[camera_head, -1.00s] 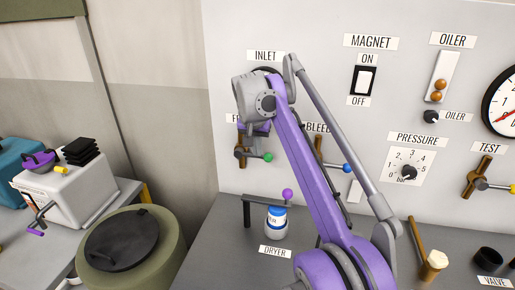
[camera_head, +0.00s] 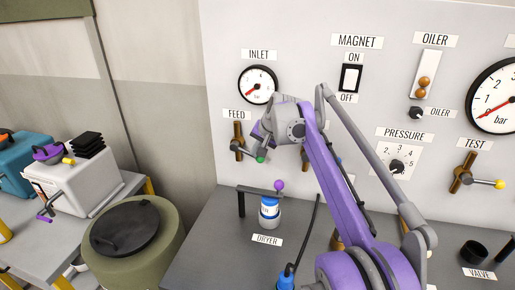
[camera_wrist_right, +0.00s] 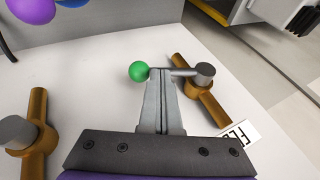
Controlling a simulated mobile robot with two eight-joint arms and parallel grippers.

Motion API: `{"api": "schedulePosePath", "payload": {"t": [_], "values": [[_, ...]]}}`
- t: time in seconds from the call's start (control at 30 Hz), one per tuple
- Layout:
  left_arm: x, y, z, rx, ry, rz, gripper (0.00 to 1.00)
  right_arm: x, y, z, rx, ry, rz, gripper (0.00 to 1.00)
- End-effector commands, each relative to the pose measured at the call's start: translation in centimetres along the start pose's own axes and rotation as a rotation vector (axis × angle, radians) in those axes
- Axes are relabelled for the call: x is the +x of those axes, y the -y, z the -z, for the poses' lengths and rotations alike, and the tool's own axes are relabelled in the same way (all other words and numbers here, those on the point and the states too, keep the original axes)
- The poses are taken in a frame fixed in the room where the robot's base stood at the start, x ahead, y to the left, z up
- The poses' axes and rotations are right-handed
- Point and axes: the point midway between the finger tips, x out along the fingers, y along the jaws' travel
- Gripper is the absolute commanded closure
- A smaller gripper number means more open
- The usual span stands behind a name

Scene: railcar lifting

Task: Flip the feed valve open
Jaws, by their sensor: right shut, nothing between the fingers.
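The feed valve is a brown vertical pipe (camera_head: 238,141) on the panel under the FEED label (camera_head: 238,115). Its grey lever points sideways across the pipe and ends in a green ball (camera_head: 260,160). In the right wrist view the pipe (camera_wrist_right: 196,90), lever (camera_wrist_right: 182,72) and green ball (camera_wrist_right: 138,71) all show. My right gripper (camera_wrist_right: 160,72) is shut and empty, its tips at the lever between ball and hub. I cannot tell if they touch it. In the head view this gripper (camera_head: 261,152) is close to the ball, partly hidden by its wrist. My left gripper is not in view.
Another brown valve (camera_wrist_right: 40,135) stands beside the feed valve. Below are a blue-and-white dryer (camera_head: 269,210) and a purple-knobbed handle (camera_head: 279,186) on the grey bench (camera_head: 210,255). The INLET gauge (camera_head: 258,85) is above. My right arm covers the panel's middle.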

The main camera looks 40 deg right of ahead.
Motion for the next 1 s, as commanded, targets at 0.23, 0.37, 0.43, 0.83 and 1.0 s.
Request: {"api": "schedulePosePath", "payload": {"t": [0.23,0.37,0.43,0.83,1.0], "values": [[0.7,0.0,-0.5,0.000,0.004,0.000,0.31,1.6,-1.0,-0.6,0.087,-0.002,0.218,1.00],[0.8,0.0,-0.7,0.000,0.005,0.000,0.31,2.4,-1.2,-0.9,0.131,-0.001,0.333,1.00],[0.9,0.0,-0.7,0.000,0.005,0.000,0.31,2.9,-1.3,-1.1,0.155,-0.001,0.395,1.00],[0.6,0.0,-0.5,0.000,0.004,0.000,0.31,5.2,-0.8,-2.1,0.176,0.002,0.458,1.00],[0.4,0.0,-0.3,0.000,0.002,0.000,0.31,6.1,-0.5,-2.4,0.177,0.002,0.458,1.00]]}}
